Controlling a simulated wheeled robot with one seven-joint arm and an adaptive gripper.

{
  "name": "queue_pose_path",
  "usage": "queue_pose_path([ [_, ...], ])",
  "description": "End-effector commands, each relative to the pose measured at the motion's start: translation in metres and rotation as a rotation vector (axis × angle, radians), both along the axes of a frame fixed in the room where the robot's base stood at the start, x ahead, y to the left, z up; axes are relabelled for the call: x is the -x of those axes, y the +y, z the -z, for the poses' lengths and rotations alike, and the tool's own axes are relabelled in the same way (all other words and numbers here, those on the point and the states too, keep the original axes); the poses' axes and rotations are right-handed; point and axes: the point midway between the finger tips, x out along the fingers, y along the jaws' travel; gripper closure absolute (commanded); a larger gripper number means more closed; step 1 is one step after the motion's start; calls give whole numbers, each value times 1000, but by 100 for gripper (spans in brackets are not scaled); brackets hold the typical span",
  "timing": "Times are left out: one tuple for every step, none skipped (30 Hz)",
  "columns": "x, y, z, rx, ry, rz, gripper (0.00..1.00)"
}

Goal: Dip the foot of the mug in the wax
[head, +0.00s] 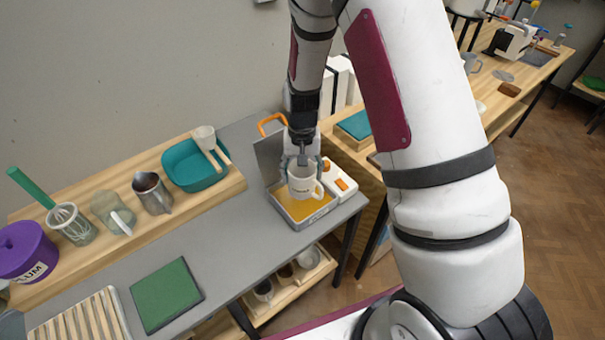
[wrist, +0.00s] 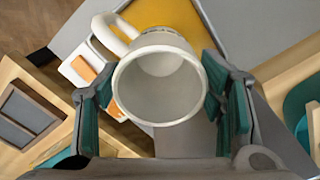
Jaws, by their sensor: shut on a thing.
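The white mug (head: 302,183) is upright, with its handle to the right in the head view. My gripper (head: 301,163) is shut on the mug, with a finger on either side near the rim. In the wrist view the mug (wrist: 160,85) shows its empty inside, between the green pads of my gripper (wrist: 163,100). The wax (head: 298,208) is a yellow layer in a shallow grey pan (head: 318,216) below the mug. It also shows in the wrist view (wrist: 185,20). The mug's foot is over the pan; I cannot tell whether it touches the wax.
A teal basin (head: 190,166), a metal pitcher (head: 152,192) and a green mat (head: 166,295) are to the left. Grey tabletop between is clear.

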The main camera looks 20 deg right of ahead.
Motion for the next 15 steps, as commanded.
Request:
queue_pose_path([
  [0, 0, -7, 0, -4, 0, 80],
  [1, 0, -10, 0, -3, 0, 80],
  [1, 0, -13, 0, -2, 0, 80],
  [1, 0, -16, 1, -2, 0, 80],
  [1, 0, -19, 0, -2, 0, 80],
  [1, 0, -22, 0, -3, 0, 80],
  [1, 0, -25, 0, -3, 0, 80],
  [1, 0, -28, 0, -3, 0, 80],
  [1, 0, -31, 0, -2, 0, 80],
  [1, 0, -34, 0, -3, 0, 80],
  [1, 0, -37, 0, -3, 0, 80],
  [1, 0, -40, 0, -3, 0, 80],
  [1, 0, -43, 0, -2, 0, 80],
  [1, 0, -46, 1, -2, 0, 80],
  [1, 0, -49, 1, -2, 0, 80],
])
